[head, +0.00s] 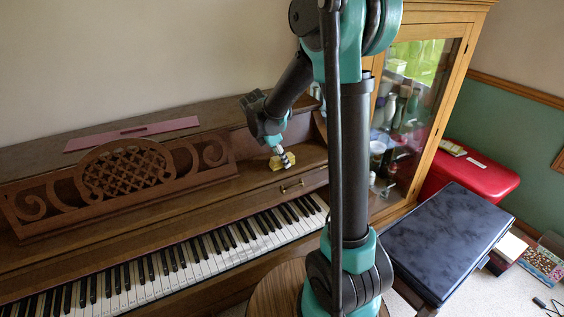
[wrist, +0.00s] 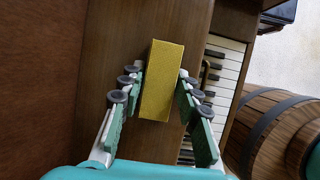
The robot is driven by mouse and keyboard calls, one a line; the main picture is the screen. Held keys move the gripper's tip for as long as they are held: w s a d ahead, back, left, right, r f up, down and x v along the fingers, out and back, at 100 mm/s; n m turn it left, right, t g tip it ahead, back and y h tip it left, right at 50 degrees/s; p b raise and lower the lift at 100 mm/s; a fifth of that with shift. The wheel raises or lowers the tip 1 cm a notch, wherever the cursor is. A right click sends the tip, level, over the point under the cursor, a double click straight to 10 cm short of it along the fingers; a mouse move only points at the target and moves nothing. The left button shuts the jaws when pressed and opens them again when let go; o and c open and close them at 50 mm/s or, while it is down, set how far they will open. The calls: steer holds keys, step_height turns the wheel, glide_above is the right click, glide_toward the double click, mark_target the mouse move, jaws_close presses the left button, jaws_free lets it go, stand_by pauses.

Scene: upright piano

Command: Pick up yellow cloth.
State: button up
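The yellow cloth (head: 276,164) looks like a small yellow block and lies on the brown wooden ledge of the piano, right of the carved music stand. In the wrist view the yellow cloth (wrist: 162,82) is a long upright rectangle in the middle. My gripper (head: 284,157) is over it, pointing down. In the wrist view my gripper (wrist: 159,80) is open, with one finger on each side of the cloth. The fingertips are close to its edges, and I cannot tell whether they touch it. The gripper partly hides the cloth in the head view.
The piano keys (head: 170,262) run below the ledge. The carved music stand (head: 125,178) is to the left, with a flat pink item (head: 132,133) behind it. A glass-door cabinet (head: 455,75) stands to the right. A wooden barrel (wrist: 275,130) shows in the wrist view.

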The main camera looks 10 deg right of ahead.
steer(key=shift+f, duration=0.1)
steer(key=shift+c, duration=1.1)
step_height(320, 180, up, 20)
steer(key=shift+r, duration=0.25)
